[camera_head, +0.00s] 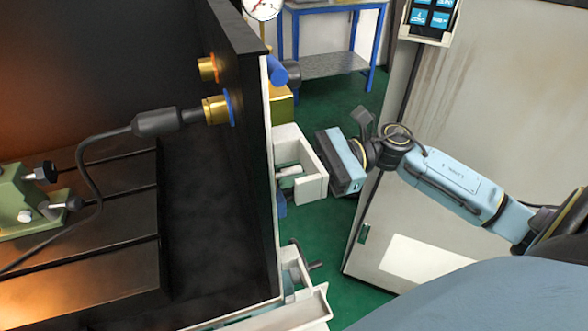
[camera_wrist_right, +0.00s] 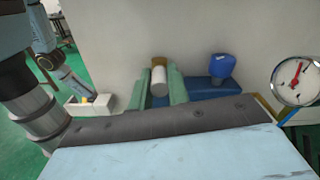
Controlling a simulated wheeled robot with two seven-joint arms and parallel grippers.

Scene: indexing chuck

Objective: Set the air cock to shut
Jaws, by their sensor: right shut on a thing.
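My right gripper (camera_head: 292,170) reaches the outer side of the dark machine wall from the right, its pale fingers on either side of a small light part. In the right wrist view, its two greenish fingers (camera_wrist_right: 158,90) are shut on a pale, round-ended piece (camera_wrist_right: 159,80), which looks like the air cock's handle. A blue body (camera_wrist_right: 202,88), probably the cock's, lies behind the fingers against the pale panel. The handle's exact angle is hard to tell, as the fingers cover its sides. My left gripper does not show.
A blue knob (camera_wrist_right: 222,66) stands right of the fingers, and a dial gauge (camera_wrist_right: 296,80) is farther right. The machine wall (camera_head: 240,60) carries brass fittings (camera_head: 216,110) with a cable plug. A blue-framed table (camera_head: 335,65) stands behind. Green floor (camera_head: 335,110) is open nearby.

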